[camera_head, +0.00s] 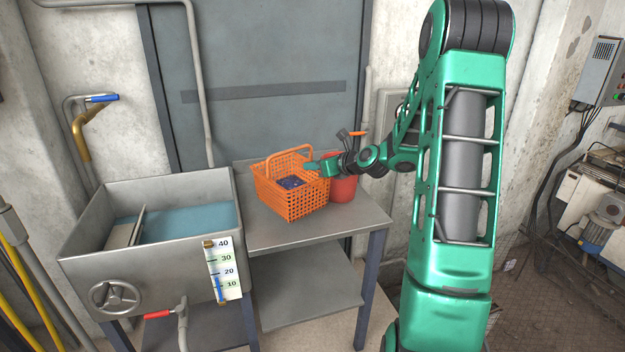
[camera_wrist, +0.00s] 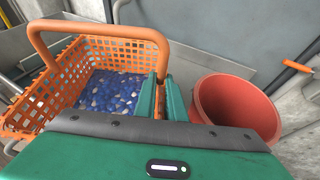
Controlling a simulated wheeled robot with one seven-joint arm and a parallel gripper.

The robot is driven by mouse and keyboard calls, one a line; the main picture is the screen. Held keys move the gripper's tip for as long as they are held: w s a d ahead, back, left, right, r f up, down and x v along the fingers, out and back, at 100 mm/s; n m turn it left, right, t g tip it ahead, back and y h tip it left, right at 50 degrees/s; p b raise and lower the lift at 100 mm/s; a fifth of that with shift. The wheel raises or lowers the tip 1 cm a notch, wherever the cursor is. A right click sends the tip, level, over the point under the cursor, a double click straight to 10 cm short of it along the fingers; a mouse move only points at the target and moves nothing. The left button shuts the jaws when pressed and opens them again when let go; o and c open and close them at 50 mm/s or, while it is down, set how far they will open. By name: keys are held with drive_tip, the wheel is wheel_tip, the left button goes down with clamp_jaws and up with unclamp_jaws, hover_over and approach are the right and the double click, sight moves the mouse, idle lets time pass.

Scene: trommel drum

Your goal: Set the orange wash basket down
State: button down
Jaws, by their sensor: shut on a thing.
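The orange wash basket (camera_head: 290,196) is an open lattice basket with a hoop handle. It is upright over the left part of the metal side table (camera_head: 335,227); I cannot tell whether its base touches the top. Blue and pale pebbles (camera_wrist: 108,90) lie inside it. My gripper (camera_head: 312,168) reaches in from the right. In the wrist view my gripper (camera_wrist: 162,92) is shut on the near end of the basket's handle (camera_wrist: 95,30). The fingers partly hide the basket's right side.
A red bucket (camera_head: 343,188) stands on the table close to the right of the basket, under my wrist. A metal tank (camera_head: 85,212) with water and a level gauge (camera_head: 224,270) adjoins the table's left side. A lower shelf (camera_head: 310,290) is bare.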

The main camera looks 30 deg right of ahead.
sight(315, 176)
drive_tip(key=shift+w+d+f, duration=0.25)
drive_tip(key=shift+f, duration=0.65)
drive_tip(key=shift+w+d+f, duration=0.3)
drive_tip(key=shift+f, duration=0.55)
drive_tip(key=shift+w+d+f, duration=0.25)
drive_tip(key=shift+f, duration=0.65)
drive_tip(key=c, duration=1.8)
unclamp_jaws()
drive_tip(key=shift+f, duration=0.1)
drive_tip(key=shift+c, duration=0.2)
